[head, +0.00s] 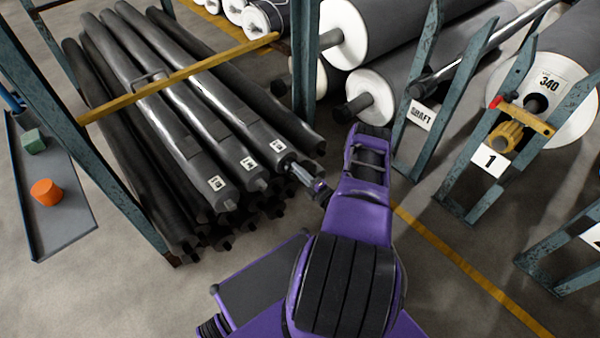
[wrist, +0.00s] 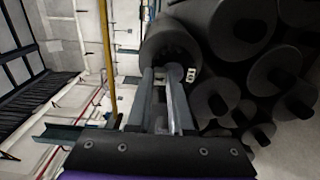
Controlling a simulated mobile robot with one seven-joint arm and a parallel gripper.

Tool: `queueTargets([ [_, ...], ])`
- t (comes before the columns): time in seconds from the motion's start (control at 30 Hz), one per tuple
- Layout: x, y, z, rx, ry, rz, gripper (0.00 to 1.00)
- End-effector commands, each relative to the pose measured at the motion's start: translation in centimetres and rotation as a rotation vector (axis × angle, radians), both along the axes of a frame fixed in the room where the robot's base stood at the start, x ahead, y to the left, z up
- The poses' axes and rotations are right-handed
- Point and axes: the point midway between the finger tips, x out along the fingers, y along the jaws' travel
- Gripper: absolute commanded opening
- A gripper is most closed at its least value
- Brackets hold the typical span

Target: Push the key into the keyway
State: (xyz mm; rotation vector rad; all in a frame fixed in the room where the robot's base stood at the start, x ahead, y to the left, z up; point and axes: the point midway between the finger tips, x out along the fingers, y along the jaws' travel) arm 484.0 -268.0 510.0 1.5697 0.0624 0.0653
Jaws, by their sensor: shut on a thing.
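My gripper (head: 297,171) reaches to the end of the rightmost tagged grey roll (head: 262,140) in the stack. In the wrist view my gripper (wrist: 163,72) has its two long fingers close together at the core end of that roll (wrist: 168,42). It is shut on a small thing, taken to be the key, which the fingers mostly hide. I cannot make out the keyway or whether the key touches it.
Other dark rolls (head: 165,130) lie stacked to the left, under a yellow bar (head: 180,78). Blue-green posts (head: 305,60) stand close by. Large rolls (head: 385,35) lie behind.

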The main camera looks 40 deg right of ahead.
Motion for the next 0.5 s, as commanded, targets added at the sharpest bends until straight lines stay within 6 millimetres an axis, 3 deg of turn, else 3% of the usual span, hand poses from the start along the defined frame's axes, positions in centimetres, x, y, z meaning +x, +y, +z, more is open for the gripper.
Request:
queueTargets([
  [0.03, 0.07, 0.03, 0.0, 0.0, 0.0, 0.0, 0.22],
  [0.2, 0.05, 0.01, 0.0, 0.0, 0.0, 0.0, 0.53],
  [0.5, -0.04, 0.02, -0.02, 0.0, 0.001, 0.0, 0.54],
])
